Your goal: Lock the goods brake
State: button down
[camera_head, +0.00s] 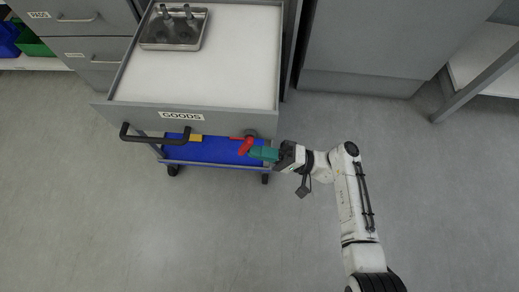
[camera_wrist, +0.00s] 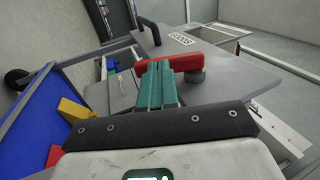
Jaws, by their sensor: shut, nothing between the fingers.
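The goods cart (camera_head: 125,112) has a grey front panel with a GOODS label (camera_head: 181,116), also seen in the wrist view (camera_wrist: 182,39). A red brake lever (camera_head: 245,147) sits on a dark round pivot (camera_head: 251,133) near the panel's right end. In the wrist view the red lever (camera_wrist: 190,62) runs left from its pivot (camera_wrist: 195,76), across the fingertips. My gripper (camera_head: 256,152) is shut, its green fingers (camera_wrist: 157,84) together and empty. The fingertips are right beside the lever; I cannot tell whether they touch it. They hide part of it in the wrist view.
A black handle (camera_head: 155,137) juts from the panel's left. A metal tray (camera_head: 150,43) with bottles stands on the white cart top (camera_head: 215,65). The lower blue shelf (camera_head: 212,155) carries a yellow block (camera_head: 196,138). Grey cabinets (camera_head: 375,45) stand behind. Floor in front is clear.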

dwell(0.3)
jog(key=shift+a+f+b, duration=0.2)
jog(key=shift+a+b, duration=0.25)
jog(key=shift+a, duration=0.3)
jog(key=shift+f, duration=0.1)
